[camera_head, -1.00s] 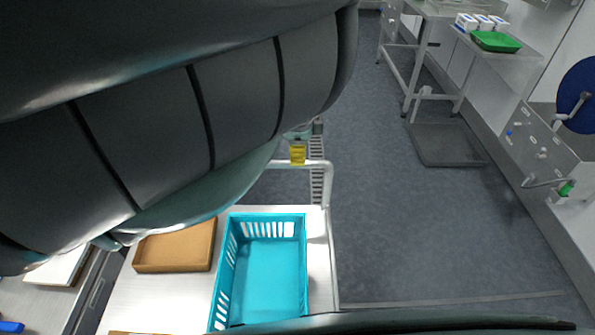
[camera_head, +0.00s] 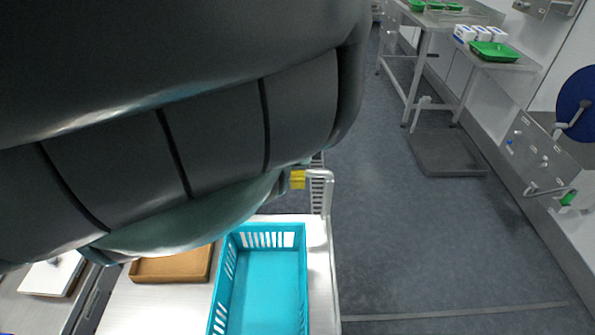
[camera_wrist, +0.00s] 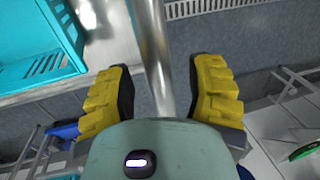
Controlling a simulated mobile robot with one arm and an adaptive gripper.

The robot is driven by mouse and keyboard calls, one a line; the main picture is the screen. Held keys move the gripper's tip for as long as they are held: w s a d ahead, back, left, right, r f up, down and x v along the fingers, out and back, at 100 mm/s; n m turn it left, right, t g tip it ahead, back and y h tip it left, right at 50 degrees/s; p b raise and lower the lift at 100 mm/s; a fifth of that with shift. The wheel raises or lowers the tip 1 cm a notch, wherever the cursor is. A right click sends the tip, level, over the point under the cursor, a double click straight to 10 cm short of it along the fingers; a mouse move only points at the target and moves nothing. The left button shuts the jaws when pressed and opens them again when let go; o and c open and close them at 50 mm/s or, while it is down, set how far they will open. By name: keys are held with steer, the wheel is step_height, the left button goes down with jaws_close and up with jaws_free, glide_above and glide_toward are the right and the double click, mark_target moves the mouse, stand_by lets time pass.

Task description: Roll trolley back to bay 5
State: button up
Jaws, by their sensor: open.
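The trolley (camera_head: 318,245) has a pale metal top and a raised tubular handle (camera_head: 327,190) at its far right corner. A turquoise slotted basket (camera_head: 270,285) and a shallow brown tray (camera_head: 172,267) sit on its top. In the wrist view, my gripper (camera_wrist: 163,92) is open, with its yellow padded fingers on either side of a metal tube (camera_wrist: 153,45). A gap shows on both sides of the tube. The basket also shows in the wrist view (camera_wrist: 30,45). In the head view my arm hides much of the trolley's far side; one yellow finger shows by the handle.
Grey floor (camera_head: 420,240) is open to the trolley's right. A dark low platform (camera_head: 447,153) lies on it near the right wall. Steel tables with green trays (camera_head: 493,52) stand at the back right. A wall sink (camera_head: 540,155) is at right.

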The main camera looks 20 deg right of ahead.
steer(key=shift+c, duration=0.2)
jaws_close()
steer(key=shift+d, duration=0.15)
